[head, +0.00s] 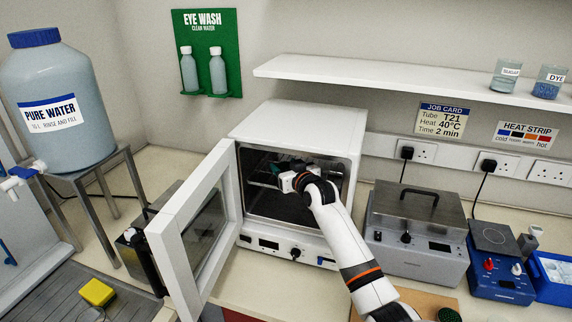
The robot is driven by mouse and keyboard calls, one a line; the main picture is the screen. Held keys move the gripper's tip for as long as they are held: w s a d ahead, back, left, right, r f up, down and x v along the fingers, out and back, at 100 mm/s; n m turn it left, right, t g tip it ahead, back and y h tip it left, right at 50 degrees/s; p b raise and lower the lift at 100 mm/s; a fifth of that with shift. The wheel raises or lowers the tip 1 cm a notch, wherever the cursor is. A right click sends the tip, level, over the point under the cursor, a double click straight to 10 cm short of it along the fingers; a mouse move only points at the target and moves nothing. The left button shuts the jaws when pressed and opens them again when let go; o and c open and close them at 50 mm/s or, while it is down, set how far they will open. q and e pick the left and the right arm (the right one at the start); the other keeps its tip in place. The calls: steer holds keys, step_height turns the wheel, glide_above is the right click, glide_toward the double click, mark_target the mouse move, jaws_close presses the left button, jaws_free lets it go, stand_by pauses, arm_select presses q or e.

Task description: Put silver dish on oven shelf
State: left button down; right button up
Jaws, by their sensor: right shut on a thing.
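The white oven (300,122) stands on the bench with its door (185,232) swung open to the left. A wire shelf (258,176) shows in its dark chamber. My right arm reaches in from the lower right, and my right gripper (280,178) is inside the oven mouth, at about shelf height. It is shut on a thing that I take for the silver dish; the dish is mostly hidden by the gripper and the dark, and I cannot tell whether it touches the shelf. My left gripper is out of view.
The open door stands left of my arm. To the right are a grey lidded bath (415,232) and a blue hotplate (500,265). A pure water tank (55,110) stands at left, and a yellow sponge (97,292) lies at front left.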

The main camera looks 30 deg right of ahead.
steer(key=shift+s, duration=0.1)
steer(key=shift+f, duration=0.1)
steer(key=o, duration=1)
steer(key=shift+c, duration=0.2)
